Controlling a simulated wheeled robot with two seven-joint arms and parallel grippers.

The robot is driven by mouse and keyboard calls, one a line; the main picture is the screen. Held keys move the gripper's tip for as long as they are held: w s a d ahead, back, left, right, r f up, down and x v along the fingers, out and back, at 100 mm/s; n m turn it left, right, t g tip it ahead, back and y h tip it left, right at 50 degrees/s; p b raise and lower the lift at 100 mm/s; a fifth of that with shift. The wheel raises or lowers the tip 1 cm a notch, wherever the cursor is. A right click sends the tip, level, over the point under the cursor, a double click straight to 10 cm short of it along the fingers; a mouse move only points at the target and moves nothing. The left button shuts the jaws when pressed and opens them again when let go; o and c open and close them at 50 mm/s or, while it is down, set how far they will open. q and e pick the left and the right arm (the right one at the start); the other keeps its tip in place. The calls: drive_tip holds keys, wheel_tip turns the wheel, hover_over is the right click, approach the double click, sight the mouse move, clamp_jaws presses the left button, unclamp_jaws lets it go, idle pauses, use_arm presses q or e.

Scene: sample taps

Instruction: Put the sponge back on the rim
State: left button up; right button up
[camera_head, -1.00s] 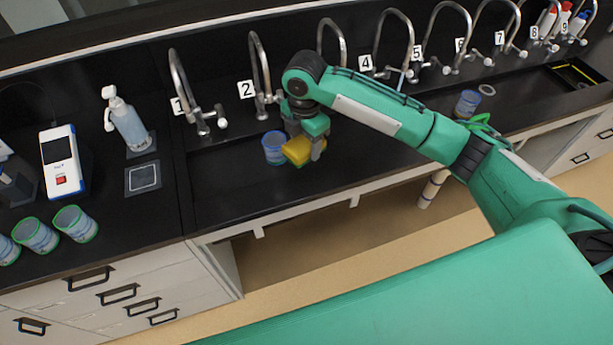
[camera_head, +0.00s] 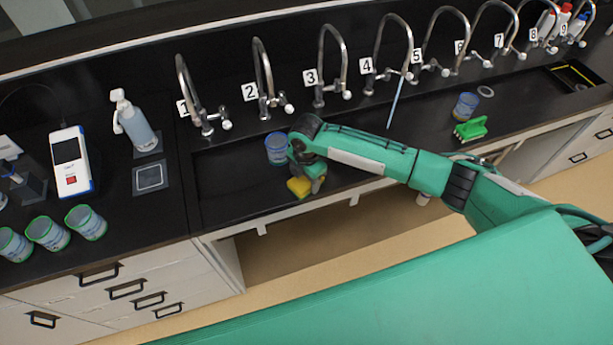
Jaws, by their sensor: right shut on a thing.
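My right gripper (camera_head: 309,183) is shut on the yellow sponge (camera_head: 298,188), pointing down over the front of the dark sink trough. The sponge is at the trough's front rim (camera_head: 262,212). I cannot tell whether it touches the rim or hangs just above it. The gripper hides part of the sponge. My left gripper is not in view.
A blue-rimmed cup (camera_head: 276,148) stands in the trough just behind the gripper. Numbered taps (camera_head: 265,80) line the back. A green brush (camera_head: 470,129) and another cup (camera_head: 466,105) are to the right. The front rim left of the sponge is clear.

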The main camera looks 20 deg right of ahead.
drive_tip(key=shift+f, duration=0.2)
drive_tip(key=o, duration=1)
drive_tip(key=shift+c, duration=0.2)
drive_tip(key=shift+r, duration=0.1)
wheel_tip(320, 180, up, 12)
drive_tip(key=b, duration=0.3)
drive_tip(key=shift+r, duration=0.1)
